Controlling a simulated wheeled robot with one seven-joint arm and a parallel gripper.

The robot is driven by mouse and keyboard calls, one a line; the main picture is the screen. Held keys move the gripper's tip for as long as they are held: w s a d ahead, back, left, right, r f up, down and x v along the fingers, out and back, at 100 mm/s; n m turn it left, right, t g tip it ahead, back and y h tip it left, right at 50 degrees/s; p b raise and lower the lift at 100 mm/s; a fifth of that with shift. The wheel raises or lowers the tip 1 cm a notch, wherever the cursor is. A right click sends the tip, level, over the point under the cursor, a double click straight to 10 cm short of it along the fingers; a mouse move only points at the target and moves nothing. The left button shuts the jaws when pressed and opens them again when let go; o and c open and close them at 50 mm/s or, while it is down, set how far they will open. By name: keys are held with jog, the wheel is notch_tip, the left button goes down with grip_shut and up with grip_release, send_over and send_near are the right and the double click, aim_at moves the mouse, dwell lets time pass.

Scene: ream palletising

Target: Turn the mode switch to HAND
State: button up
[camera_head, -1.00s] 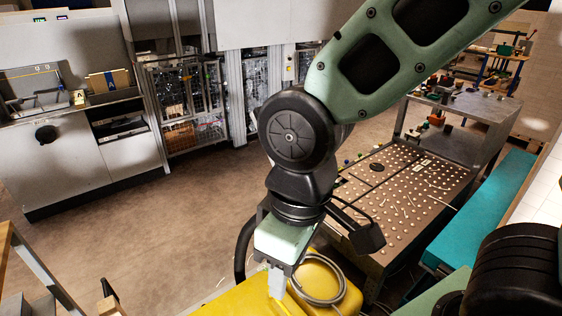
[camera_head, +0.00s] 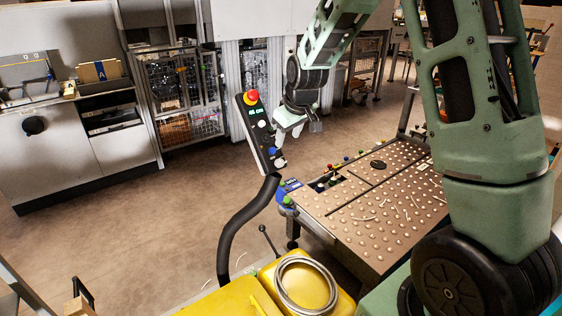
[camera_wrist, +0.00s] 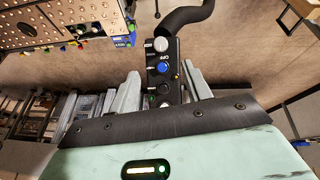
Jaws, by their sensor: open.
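A slim dark control box (camera_head: 257,135) on a bent black arm shows in the head view, with a red stop button (camera_head: 251,98) at its top and several knobs and buttons below. In the wrist view the box (camera_wrist: 151,76) has a pale knob (camera_wrist: 160,44), a blue button (camera_wrist: 162,68) and a small dark round control (camera_wrist: 163,88). I cannot tell for sure which one is the mode switch; its setting is unreadable. My gripper (camera_head: 290,129) is open beside the box's face. In the wrist view its fingers flank the box, and nothing is held.
A table with a studded top (camera_head: 375,205) stands to the right of the control box. A yellow cover (camera_head: 235,300) with a coiled grey hose (camera_head: 305,285) is in front. Grey cabinets (camera_head: 70,150) and mesh cages (camera_head: 185,95) line the back. The brown floor at left is clear.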

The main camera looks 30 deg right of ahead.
aim_at(281, 162)
jog(key=x, duration=1.2)
jog(key=shift+a, duration=0.1)
jog(key=c, duration=1)
